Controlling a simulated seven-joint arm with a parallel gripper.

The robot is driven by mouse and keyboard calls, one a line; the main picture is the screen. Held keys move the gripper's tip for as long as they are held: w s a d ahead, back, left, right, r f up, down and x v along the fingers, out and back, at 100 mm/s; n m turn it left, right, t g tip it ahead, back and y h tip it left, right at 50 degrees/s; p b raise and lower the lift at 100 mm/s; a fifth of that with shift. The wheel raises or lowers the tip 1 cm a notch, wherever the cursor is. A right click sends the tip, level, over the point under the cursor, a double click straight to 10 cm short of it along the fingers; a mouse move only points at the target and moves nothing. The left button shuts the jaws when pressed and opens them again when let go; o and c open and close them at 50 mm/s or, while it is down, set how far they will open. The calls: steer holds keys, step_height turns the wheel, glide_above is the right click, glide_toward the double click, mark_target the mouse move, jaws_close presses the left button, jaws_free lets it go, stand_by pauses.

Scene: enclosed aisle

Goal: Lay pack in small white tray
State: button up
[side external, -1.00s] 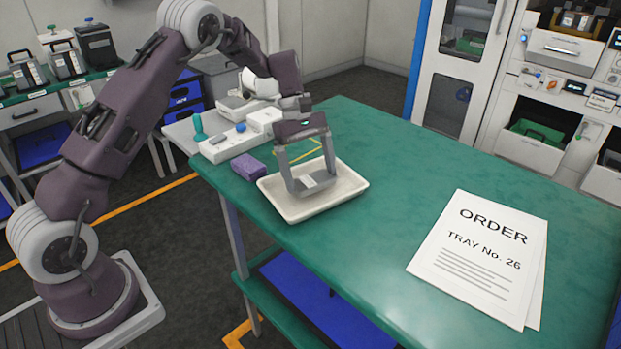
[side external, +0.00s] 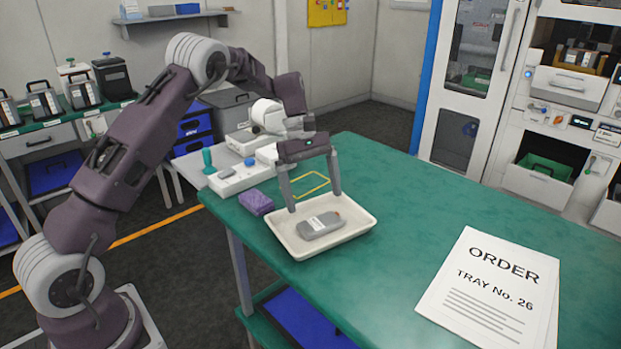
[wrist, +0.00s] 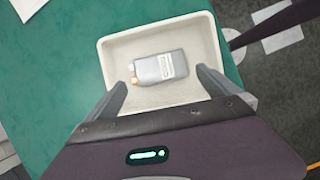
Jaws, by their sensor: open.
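The grey pack (side external: 321,225), with a white label and a small orange part at one end, lies flat inside the small white tray (side external: 287,247) on the green table. In the wrist view the pack (wrist: 150,68) rests on the tray floor, clear of the tray (wrist: 112,50) walls. My gripper (side external: 315,203) is open and empty just above the pack, its fingers spread wide. In the wrist view its two fingertips (wrist: 165,78) are on either side of the pack, with gaps between.
A purple block (side external: 257,202) lies left of the tray. Behind it are a white device (side external: 238,178) and a teal-handled tool (side external: 208,160). A yellow outline (side external: 313,184) marks the table behind the tray. Order sheets (side external: 490,285) lie at right; the table between is clear.

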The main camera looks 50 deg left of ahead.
steer(key=v, duration=0.7)
steer(key=s+d+r+m+t+y, duration=0.2)
steer(key=s+d+r+m, duration=0.45)
steer(key=s+r, duration=0.55)
steer(key=s+d+f+m+t+y, duration=0.1)
steer(key=s+m, duration=0.3)
steer(key=s, duration=0.6)
steer(key=s+d+f+m+t+y, duration=0.1)
steer(key=s+m, duration=0.4)
steer(key=s, duration=0.6)
steer(key=shift+d+f+t+y, duration=0.3)
steer(key=shift+d+f+t, duration=0.4)
steer(key=shift+d+t, duration=0.5)
